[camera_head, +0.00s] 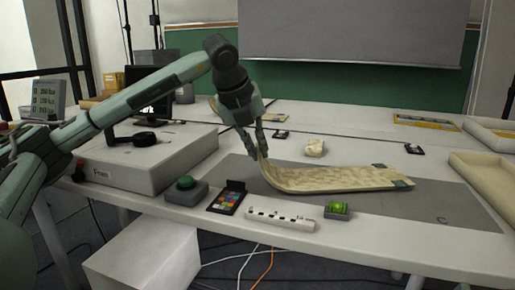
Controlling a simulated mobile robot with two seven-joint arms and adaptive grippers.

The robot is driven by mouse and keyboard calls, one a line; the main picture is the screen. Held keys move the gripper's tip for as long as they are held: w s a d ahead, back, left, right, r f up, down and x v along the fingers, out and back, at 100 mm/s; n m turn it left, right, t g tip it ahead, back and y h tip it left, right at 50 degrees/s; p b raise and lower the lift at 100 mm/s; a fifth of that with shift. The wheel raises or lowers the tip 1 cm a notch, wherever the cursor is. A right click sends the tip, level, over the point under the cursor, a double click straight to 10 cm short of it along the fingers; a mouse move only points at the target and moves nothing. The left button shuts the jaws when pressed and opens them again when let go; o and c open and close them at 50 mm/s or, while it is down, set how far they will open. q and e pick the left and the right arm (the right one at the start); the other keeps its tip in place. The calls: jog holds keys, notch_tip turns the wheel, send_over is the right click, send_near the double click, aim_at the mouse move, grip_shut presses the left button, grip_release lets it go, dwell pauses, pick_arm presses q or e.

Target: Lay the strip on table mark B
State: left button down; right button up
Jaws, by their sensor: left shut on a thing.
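The strip (335,180) is a long, pale, mottled band. Its left end curves up to my left gripper (260,148), which is shut on it. The rest of the strip lies on or just over the grey mat (310,215) and reaches right to a dark patch (402,182) at its far end. A mark that looks like C (442,219) shows at the mat's right front. I cannot make out mark B; the strip may cover it. My right gripper is not in view.
A grey box (150,165) stands left of the mat. A green button (186,184), a colour card (228,198), a white power strip (280,219) and a small green-lit device (338,209) line the front. A pale lump (314,147) sits behind the strip. Shallow trays (488,172) stand right.

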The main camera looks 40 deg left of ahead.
pick_arm(q)
jog(key=shift+f+b, duration=0.3)
jog(key=shift+f, duration=0.05)
jog(key=c, duration=1.6)
grip_release()
jog(key=shift+r, duration=0.1)
jog(key=v, duration=1.2)
